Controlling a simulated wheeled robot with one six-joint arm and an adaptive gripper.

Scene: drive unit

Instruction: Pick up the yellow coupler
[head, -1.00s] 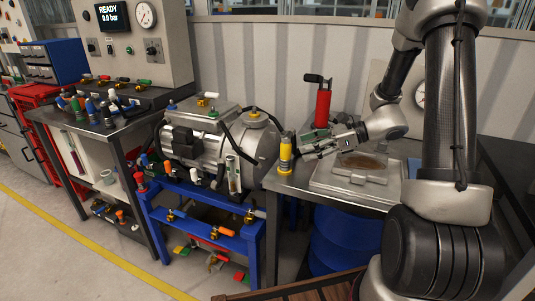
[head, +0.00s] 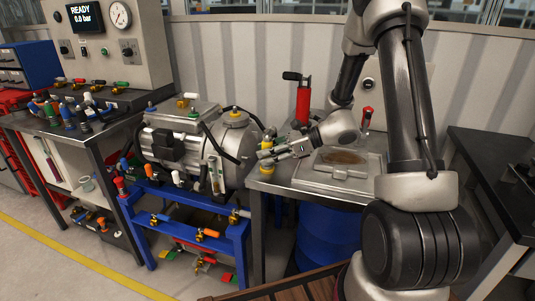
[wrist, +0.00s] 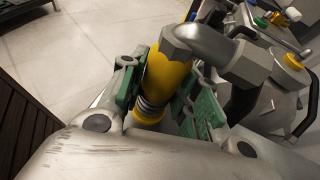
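The yellow coupler (head: 267,158) stands upright at the near left corner of the grey metal bench (head: 270,184). My gripper (head: 268,154) reaches it from the right, with its fingers level with the coupler's middle. In the wrist view the coupler (wrist: 168,78) lies between my two green-padded fingers, its yellow body crossed by dark and silver rings. A pad is close against each side, but I cannot tell whether both press on it. A grey metal elbow-shaped part (wrist: 190,40) shows at its top end. Its lower end is partly hidden by my gripper.
A fixture plate (head: 340,172) lies on the bench beneath my wrist, with a red cylinder (head: 303,105) behind. The motor unit (head: 200,150) on its blue frame (head: 190,205) stands close on the left. A dark bench (head: 490,180) is at right.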

